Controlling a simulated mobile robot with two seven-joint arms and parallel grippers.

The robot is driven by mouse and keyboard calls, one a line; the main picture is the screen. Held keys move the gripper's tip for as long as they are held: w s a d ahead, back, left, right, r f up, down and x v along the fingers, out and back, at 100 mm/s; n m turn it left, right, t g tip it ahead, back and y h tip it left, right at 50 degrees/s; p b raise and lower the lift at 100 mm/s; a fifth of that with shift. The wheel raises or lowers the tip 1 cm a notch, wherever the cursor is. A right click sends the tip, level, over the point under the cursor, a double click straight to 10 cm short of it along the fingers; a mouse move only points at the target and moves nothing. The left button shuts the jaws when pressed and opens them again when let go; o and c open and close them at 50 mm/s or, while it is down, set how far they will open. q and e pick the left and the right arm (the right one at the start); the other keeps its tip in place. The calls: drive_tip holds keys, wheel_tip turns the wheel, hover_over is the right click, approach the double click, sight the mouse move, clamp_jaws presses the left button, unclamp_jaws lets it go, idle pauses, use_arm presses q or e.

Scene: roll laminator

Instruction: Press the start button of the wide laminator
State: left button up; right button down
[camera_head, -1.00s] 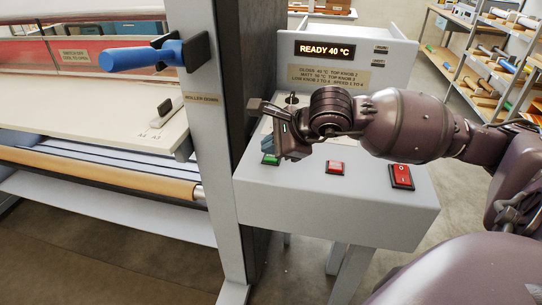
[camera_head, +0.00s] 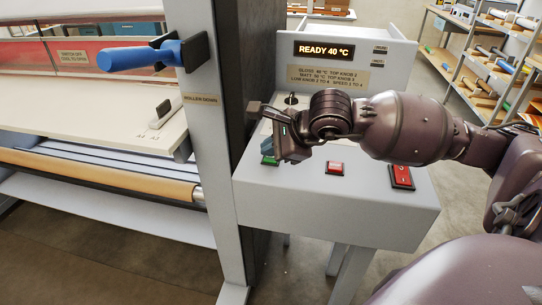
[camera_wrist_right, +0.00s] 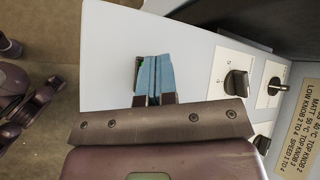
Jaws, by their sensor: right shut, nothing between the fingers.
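The wide laminator's grey control box (camera_head: 300,205) stands right of its upright frame. A green button (camera_head: 269,160) sits at the left of the sloped panel, and its edge shows in the wrist view (camera_wrist_right: 139,66). My right gripper (camera_head: 268,145) is shut and empty, its blue fingertips pointing down right at the green button. In the wrist view the fingertips (camera_wrist_right: 152,60) cover most of the button. I cannot tell whether they touch it. A red button (camera_head: 335,167) and a red rocker switch (camera_head: 401,177) lie further right. My left gripper is not in view.
The lit display (camera_head: 324,50) reads READY 40 °C above a settings label (camera_head: 327,76). Knobs (camera_wrist_right: 236,83) sit behind my gripper. A blue-handled lever (camera_head: 140,56) juts from the upright. Shelves (camera_head: 500,60) stand at the back right.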

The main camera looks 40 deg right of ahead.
sight(271, 158)
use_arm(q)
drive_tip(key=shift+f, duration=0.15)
use_arm(e)
drive_tip(key=shift+f, duration=0.2)
drive_tip(key=shift+r, duration=0.15)
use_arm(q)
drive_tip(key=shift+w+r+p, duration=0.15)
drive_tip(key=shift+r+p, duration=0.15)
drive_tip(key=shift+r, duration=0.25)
use_arm(e)
drive_tip(key=shift+r, duration=0.75)
drive_tip(key=shift+r+p, duration=1)
drive_tip(key=shift+r, duration=1.55)
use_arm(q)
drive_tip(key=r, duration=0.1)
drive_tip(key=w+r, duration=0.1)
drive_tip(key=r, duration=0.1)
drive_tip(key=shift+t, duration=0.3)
